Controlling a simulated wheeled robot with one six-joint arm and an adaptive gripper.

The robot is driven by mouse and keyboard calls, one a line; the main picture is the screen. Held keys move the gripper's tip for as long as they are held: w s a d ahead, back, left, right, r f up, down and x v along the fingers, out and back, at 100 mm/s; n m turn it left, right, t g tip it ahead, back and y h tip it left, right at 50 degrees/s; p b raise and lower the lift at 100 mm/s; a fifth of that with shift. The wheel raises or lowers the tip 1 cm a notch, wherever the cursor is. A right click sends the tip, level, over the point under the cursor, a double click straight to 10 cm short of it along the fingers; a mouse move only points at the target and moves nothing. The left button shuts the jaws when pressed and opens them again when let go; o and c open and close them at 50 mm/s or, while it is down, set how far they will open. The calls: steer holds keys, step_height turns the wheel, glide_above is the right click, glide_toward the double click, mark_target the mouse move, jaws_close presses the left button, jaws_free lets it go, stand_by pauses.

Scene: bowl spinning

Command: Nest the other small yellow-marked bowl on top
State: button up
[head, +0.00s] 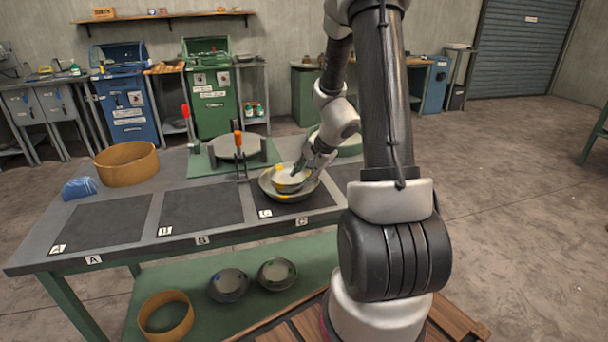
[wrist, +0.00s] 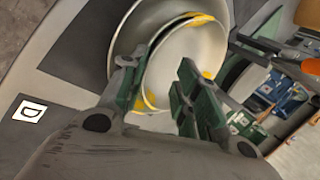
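A large grey bowl (head: 309,189) with a yellow mark stands on the dark mat above label C. A smaller pale bowl (head: 287,180) with yellow marks sits inside it, slightly off centre. The wrist view shows the small bowl (wrist: 188,58) within the large bowl (wrist: 128,38). Whether another small bowl lies under it is hidden. My gripper (wrist: 160,90) is at the small bowl's rim, with one finger outside the wall and the other over its inside. The fingers stand apart, with a gap around the rim. In the head view my gripper (head: 298,170) is at the bowl's right.
Dark mats (head: 100,222) to the left are bare. A tan ring (head: 127,164), blue cloth (head: 79,188) and orange-handled clamp (head: 239,145) by a round plate stand behind. Two dark bowls, one blue-marked (head: 229,285) and one green-marked (head: 277,274), lie on the lower shelf.

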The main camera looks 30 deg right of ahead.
steer(key=v, duration=1.2)
stand_by(0.3)
